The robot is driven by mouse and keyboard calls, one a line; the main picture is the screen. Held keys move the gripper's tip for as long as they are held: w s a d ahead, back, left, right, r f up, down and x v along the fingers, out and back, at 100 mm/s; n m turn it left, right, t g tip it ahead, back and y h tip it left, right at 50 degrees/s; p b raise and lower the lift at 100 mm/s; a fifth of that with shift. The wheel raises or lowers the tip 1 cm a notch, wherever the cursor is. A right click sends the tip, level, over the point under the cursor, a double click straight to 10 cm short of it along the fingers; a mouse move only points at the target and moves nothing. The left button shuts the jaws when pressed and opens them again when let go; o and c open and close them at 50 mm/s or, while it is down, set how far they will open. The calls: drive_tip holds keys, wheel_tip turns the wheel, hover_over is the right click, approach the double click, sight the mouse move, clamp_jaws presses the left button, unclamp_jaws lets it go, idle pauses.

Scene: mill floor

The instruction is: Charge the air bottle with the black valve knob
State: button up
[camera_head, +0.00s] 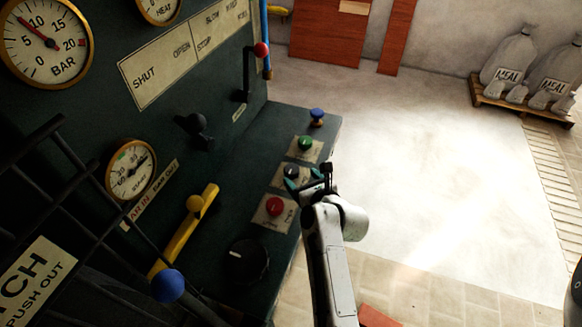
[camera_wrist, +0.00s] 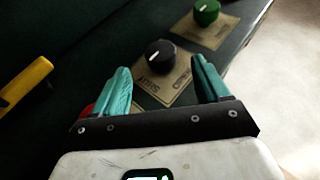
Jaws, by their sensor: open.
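A small black knob (camera_wrist: 160,54) with a white pointer line sits on a tan lettered plate; part of the lettering reads SHUT. In the head view this black knob (camera_head: 291,171) is between a green knob and a red knob, partly hidden by my gripper. My gripper (camera_wrist: 160,85) is open and empty, its teal fingers pointing toward the black knob, one finger to each side in the wrist view. I cannot tell the height gap; no contact shows. In the head view my gripper (camera_head: 308,181) is over the desk's right edge. I cannot identify the air bottle.
The green knob (camera_head: 305,143) and red knob (camera_head: 275,206) flank the black one closely. A large black dial (camera_head: 249,262), a yellow lever (camera_head: 186,230) and a blue knob (camera_head: 317,115) are also on the desk. A BAR gauge (camera_head: 46,42) is on the panel. Open floor lies right.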

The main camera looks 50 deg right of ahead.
sight(292, 170)
drive_tip(key=shift+x, duration=3.95)
drive_tip(key=shift+f, duration=0.1)
drive_tip(key=c, duration=1)
